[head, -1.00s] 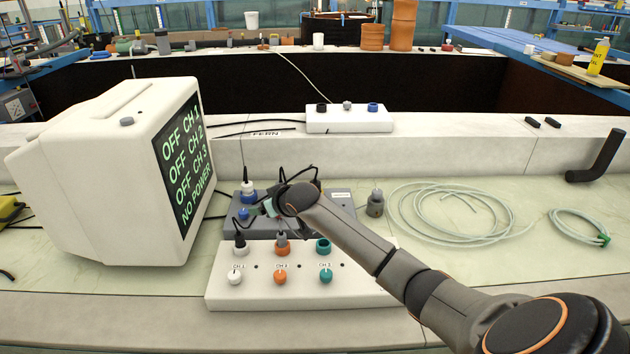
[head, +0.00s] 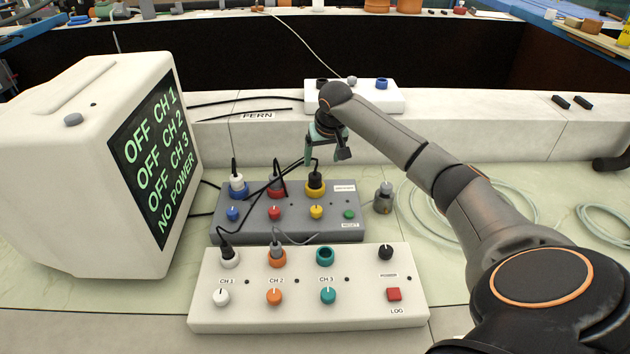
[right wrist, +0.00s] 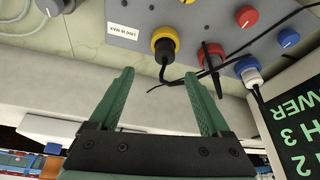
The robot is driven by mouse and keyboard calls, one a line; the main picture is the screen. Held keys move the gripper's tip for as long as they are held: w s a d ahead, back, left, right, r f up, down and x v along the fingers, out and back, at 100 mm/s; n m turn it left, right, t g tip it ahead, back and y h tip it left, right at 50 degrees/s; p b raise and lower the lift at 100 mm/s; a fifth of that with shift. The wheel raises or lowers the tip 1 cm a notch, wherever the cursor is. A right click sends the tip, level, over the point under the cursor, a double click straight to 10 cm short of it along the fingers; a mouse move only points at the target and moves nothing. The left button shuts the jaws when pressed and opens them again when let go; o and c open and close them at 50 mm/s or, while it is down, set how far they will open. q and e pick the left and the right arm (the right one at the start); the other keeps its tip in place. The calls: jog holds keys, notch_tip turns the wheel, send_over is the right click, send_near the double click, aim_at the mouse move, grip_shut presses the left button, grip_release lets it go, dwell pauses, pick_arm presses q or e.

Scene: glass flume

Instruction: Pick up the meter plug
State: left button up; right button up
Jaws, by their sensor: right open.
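My right gripper (head: 326,156) is open and empty, with green fingers. In the head view it hangs just behind the yellow socket of the grey box (head: 294,224). In the right wrist view, the black plug (right wrist: 164,47) in the yellow socket lies beyond the open fingers (right wrist: 158,78), its cable near the tips. A white plug (head: 237,182) is in the blue socket and a dark plug (head: 277,182) is in the red one. A grey plug-like piece (head: 384,198) stands apart on the bench at right. I cannot tell which is the meter plug. My left gripper is not in view.
The white channel box (head: 308,315) in front has plugs in CH 1 and CH 2; the teal CH 3 socket (head: 325,256) is empty. A large monitor (head: 95,165) stands at left. Coiled hose (head: 430,215) lies at right. A raised ledge (head: 450,130) runs behind.

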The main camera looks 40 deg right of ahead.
aim_at(315, 175)
jog(key=x, duration=0.5)
jog(key=shift+a+f, duration=0.1)
jog(key=shift+f, duration=0.05)
jog(key=shift+w+a+b+x, duration=0.1)
jog(key=shift+w+b+x, duration=0.15)
jog(key=shift+x, duration=1.05)
jog(key=shift+w+a+b+x, duration=0.1)
jog(key=shift+b+x, duration=0.15)
jog(key=shift+x, duration=1.05)
grip_shut()
